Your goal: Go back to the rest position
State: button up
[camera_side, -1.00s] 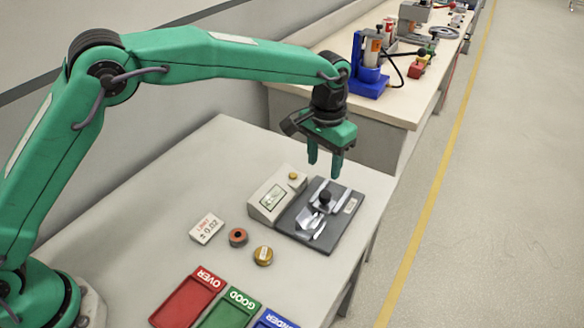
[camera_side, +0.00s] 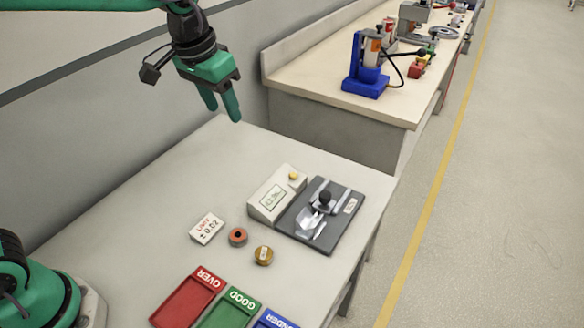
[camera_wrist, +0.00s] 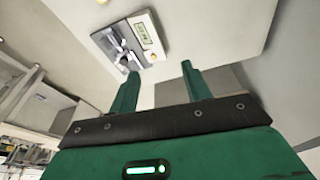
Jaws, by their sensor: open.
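My gripper (camera_side: 222,106) is green with a dark wrist. In the side view it hangs high at the upper left, above the far end of the table, clear of everything. Its two fingers point down and stand apart with nothing between them. In the wrist view the fingers of my gripper (camera_wrist: 160,80) are also apart and empty. The dark grey measuring fixture (camera_side: 335,232) and the cream display box (camera_side: 268,205) sit below and to the right of my gripper. The fixture (camera_wrist: 112,45) and the display box (camera_wrist: 150,38) also show at the top of the wrist view.
An orange-red ring (camera_side: 238,237), a brass-coloured ring (camera_side: 263,255) and a limit card (camera_side: 207,228) lie on the table (camera_side: 150,225). Red (camera_side: 185,300), green (camera_side: 225,315) and blue (camera_side: 273,320) trays stand at the front. A second bench (camera_side: 300,60) stands behind. The table's far left is clear.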

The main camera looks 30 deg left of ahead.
jog(key=s+a+f+t, duration=0.1)
jog(key=s+a, duration=0.4)
jog(key=s, duration=0.4)
jog(key=s+a+f+n+t, duration=0.1)
jog(key=s+a, duration=0.4)
jog(key=s, duration=0.4)
jog(key=shift+s+a+f+n+t+y, duration=0.15)
jog(key=shift+s+a+n+t+y, duration=0.15)
jog(key=shift+s+t+y, duration=0.1)
dwell(1.6)
